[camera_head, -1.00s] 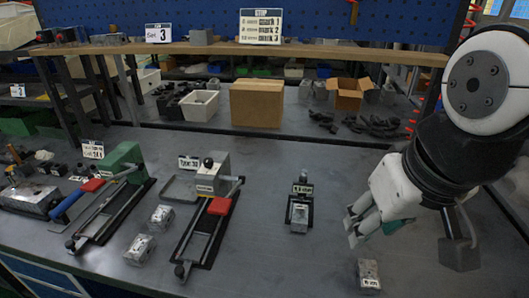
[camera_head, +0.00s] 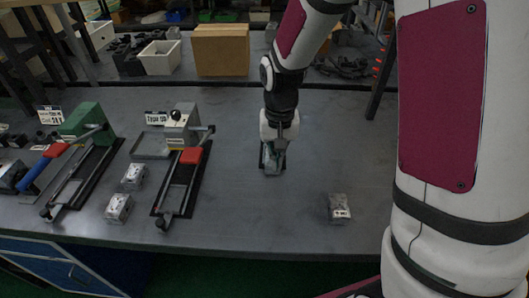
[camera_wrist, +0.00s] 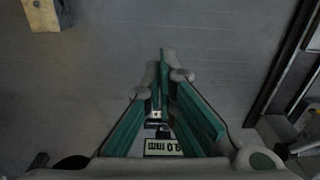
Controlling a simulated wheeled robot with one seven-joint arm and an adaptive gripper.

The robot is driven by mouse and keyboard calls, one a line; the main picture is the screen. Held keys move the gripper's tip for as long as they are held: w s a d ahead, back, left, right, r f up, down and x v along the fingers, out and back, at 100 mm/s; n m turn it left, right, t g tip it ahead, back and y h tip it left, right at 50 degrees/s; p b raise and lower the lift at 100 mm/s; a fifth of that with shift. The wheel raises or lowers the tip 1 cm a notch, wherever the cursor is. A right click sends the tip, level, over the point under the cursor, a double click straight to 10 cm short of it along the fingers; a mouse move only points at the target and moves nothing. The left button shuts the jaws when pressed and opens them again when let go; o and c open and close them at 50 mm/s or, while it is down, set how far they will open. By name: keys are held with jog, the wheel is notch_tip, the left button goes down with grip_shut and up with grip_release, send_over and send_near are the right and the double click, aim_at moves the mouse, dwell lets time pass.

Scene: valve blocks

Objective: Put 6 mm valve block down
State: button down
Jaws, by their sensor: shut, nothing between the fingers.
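My gripper (camera_head: 275,146) is over the small dark labelled stand (camera_head: 268,169) at the middle of the bench. It hides most of the stand. In the wrist view my green-padded fingers (camera_wrist: 162,82) come together at the tips with nothing held. A silver valve block (camera_head: 340,208) sits alone on the bench to the right. Two more silver blocks (camera_head: 133,176) (camera_head: 118,208) lie to the left. I cannot tell which block is the 6 mm one.
A clamp fixture with a red handle (camera_head: 191,156) stands left of my gripper. A green fixture (camera_head: 86,122) is farther left. A cardboard box (camera_head: 221,50) and a white bin (camera_head: 160,57) stand behind. The bench between stand and right block is clear.

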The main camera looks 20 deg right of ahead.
notch_tip(320, 180, down, 12)
jog(key=shift+w+a+r, duration=0.1)
jog(key=shift+w+r, duration=0.05)
jog(key=shift+r, duration=0.1)
jog(key=w, duration=0.1)
jog(key=w+d, duration=0.1)
jog(key=w, duration=0.1)
jog(key=shift+w+d, duration=0.1)
jog(key=shift+w, duration=0.35)
jog(key=shift+w+d+b, duration=0.2)
jog(key=shift+w+b, duration=0.15)
jog(key=shift+w, duration=0.35)
jog(key=shift+w+d+b, duration=0.15)
jog(key=shift+w+b, duration=0.15)
jog(key=shift+w, duration=0.35)
jog(key=shift+s, duration=0.1)
